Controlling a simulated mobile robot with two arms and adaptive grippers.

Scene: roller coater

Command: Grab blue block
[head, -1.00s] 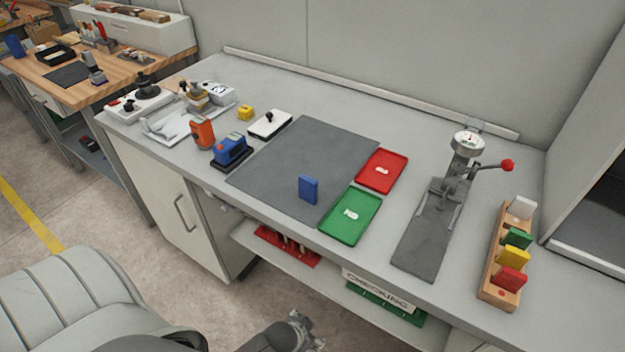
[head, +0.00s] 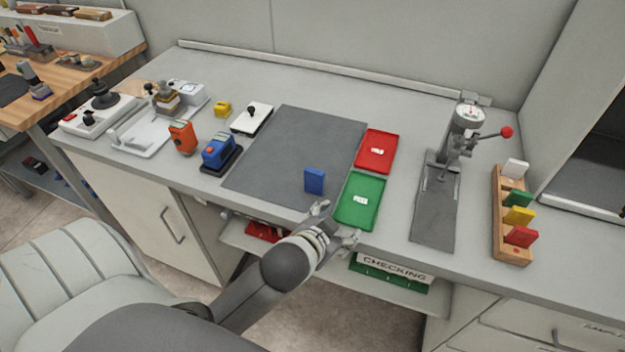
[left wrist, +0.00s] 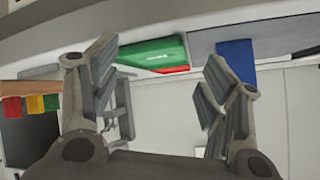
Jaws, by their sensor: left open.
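The blue block (head: 314,181) stands upright on the dark grey mat (head: 290,150), near the mat's front right corner. My left gripper (head: 338,222) is open and empty at the bench's front edge, in front of the block and the green tray. In the left wrist view, the gripper (left wrist: 155,85) shows two spread fingers with nothing between them. The blue block (left wrist: 236,58) appears there beyond the right finger, partly covered by it. My right gripper is not in view.
The green tray (head: 346,215) lies right of the block, with a red tray (head: 388,140) behind it. A gauge stand with a red knob (head: 466,125) and a wooden rack of coloured blocks (head: 497,222) stand further right. A blue device (head: 217,150) stands left of the mat.

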